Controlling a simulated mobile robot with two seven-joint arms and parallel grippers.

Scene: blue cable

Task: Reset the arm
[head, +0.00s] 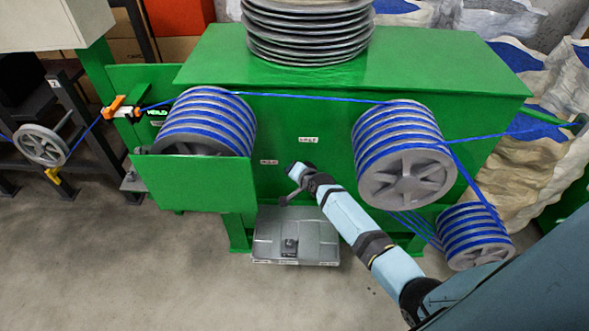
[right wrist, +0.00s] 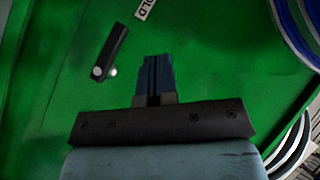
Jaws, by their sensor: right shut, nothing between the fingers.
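My right arm reaches in from the lower right in the head view, and its gripper (head: 296,171) is in front of the green machine's (head: 330,120) front panel. In the right wrist view the dark fingers (right wrist: 155,76) are closed together and empty, pointing at the green panel. A black lever (right wrist: 110,52) with a silver knob sits left of the fingers, apart from them in that picture. A small white label (right wrist: 146,8) reading partly "OLD" is above it. My left gripper is not in view.
Blue cable runs over the left drum (head: 208,115), the right drum (head: 405,150) and a lower drum (head: 474,235). A grey plate with a pedal (head: 290,247) lies below the arm. A stack of grey discs (head: 308,30) stands on top. Open floor lies in front.

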